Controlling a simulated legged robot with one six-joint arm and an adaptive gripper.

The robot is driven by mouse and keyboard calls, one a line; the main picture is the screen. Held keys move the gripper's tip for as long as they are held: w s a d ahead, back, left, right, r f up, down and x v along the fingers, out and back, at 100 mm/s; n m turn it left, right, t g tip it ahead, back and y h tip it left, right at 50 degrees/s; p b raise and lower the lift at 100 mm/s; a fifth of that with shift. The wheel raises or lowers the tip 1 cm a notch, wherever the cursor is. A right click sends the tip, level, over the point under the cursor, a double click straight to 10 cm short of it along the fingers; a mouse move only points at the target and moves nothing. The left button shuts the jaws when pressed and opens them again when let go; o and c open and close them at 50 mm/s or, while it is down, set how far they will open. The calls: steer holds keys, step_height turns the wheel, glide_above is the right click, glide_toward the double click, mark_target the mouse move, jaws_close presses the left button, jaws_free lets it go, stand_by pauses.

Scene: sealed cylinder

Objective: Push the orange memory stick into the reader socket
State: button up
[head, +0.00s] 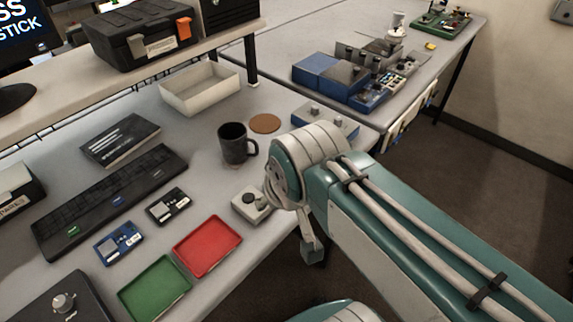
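I cannot make out the orange memory stick for certain. The only bright orange piece (183,28) is on the front of the black case on the shelf, and it may be a latch. I see no gripper fingers; a small dark part shows below the joint.
A red tray (207,246) and a green tray (154,290) lie at the front. A black mug (236,144), a brown coaster (265,123) and a grey button box (249,205) are close to my arm. A cream open bin (200,90) stands behind. Blue boxes (328,75) crowd the far bench.

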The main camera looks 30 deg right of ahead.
steer(key=w+d+f+m+g+h, duration=0.2)
steer(key=w+d+m, duration=0.2)
steer(key=w+m, duration=0.2)
steer(key=w+d+f+m+g+h, duration=0.2)
steer(key=w+d+m, duration=0.2)
steer(key=w+m, duration=0.3)
steer(key=w, duration=0.3)
steer(key=shift+w+d+f, duration=0.15)
steer(key=shift+w+d, duration=0.2)
steer(key=shift+x, duration=2.8)
steer(key=shift+f, duration=0.1)
steer(key=x, duration=0.5)
steer(key=shift+w+a, duration=0.1)
steer(key=shift+w, duration=0.05)
